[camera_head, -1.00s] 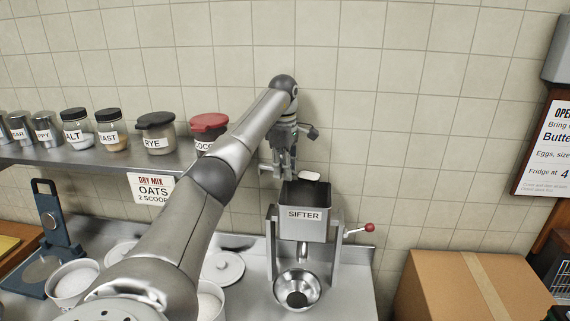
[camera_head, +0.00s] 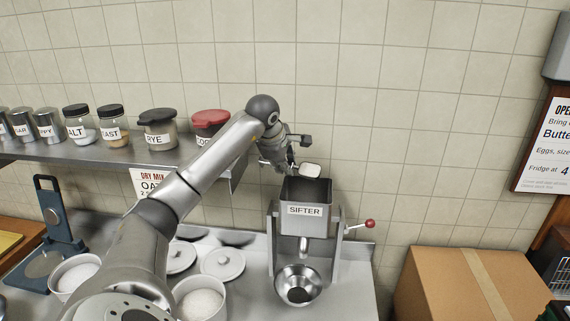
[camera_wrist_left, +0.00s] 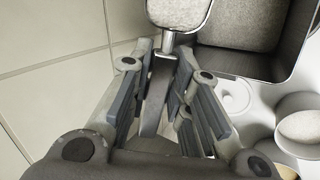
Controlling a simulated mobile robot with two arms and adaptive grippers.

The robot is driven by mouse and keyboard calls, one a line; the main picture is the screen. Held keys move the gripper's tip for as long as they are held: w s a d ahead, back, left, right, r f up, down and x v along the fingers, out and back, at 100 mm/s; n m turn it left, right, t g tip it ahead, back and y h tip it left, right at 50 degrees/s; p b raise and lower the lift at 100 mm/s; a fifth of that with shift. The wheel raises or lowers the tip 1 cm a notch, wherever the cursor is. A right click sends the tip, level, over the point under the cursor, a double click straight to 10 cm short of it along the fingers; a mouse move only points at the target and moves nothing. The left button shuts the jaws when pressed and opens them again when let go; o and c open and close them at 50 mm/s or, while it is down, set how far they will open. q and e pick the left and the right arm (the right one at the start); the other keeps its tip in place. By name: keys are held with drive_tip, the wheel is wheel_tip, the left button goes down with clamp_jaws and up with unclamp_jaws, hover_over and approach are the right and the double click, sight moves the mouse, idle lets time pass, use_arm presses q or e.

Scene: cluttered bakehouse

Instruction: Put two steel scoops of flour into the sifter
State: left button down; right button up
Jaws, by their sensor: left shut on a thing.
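The grey box-shaped sifter (camera_head: 328,226), labelled SIFTER, stands on the steel counter with its top open. My left gripper (camera_head: 287,165) is just above its back left edge, shut on the handle of the steel scoop (camera_head: 310,170). The scoop's bowl is over the hopper and looks pale and grainy inside. In the left wrist view the gripper (camera_wrist_left: 160,80) holds the handle between its fingers, with the scoop (camera_wrist_left: 168,40) beyond. The sifter (camera_wrist_left: 228,62) shows a grainy, greyish surface inside. My right gripper is not in view.
A steel bowl (camera_head: 279,285) sits under the sifter's spout; a red-knobbed crank (camera_head: 369,224) sticks out right. White tubs (camera_head: 176,293) of pale powder and loose lids (camera_head: 222,264) lie left. The jar shelf (camera_head: 130,157) ends left of my gripper. A cardboard box (camera_head: 430,295) stands right.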

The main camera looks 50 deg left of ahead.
use_arm(q)
drive_tip(key=shift+s+f+t+y, duration=0.15)
drive_tip(key=shift+t+y, duration=0.25)
drive_tip(key=shift+t, duration=0.5)
drive_tip(key=t+b, duration=0.1)
drive_tip(key=b, duration=0.4)
drive_tip(key=shift+f+y, duration=0.25)
drive_tip(key=shift+y, duration=0.15)
drive_tip(key=t+b, duration=0.1)
drive_tip(key=b, duration=0.4)
drive_tip(key=shift+s+d+y, duration=0.1)
drive_tip(key=shift+s+y, duration=0.1)
drive_tip(key=shift+y, duration=0.1)
drive_tip(key=t+b, duration=0.1)
drive_tip(key=b, duration=0.2)
drive_tip(key=t+b, duration=0.1)
drive_tip(key=b, duration=0.3)
drive_tip(key=shift+s+d+f+y, duration=0.15)
drive_tip(key=shift+f+y, duration=0.1)
drive_tip(key=shift+y, duration=0.15)
drive_tip(key=shift+s+d+f+t+y+b, duration=0.2)
drive_tip(key=shift+t+b, duration=0.5)
drive_tip(key=shift+b, duration=1.5)
drive_tip(key=shift+s+a+f+t+y+b, duration=0.1)
drive_tip(key=shift+t+y+b, duration=0.45)
drive_tip(key=shift+b, duration=1.7)
drive_tip(key=shift+s+d+f+t+y+b, duration=0.1)
drive_tip(key=shift+t+b, duration=0.75)
drive_tip(key=shift+b, duration=1.35)
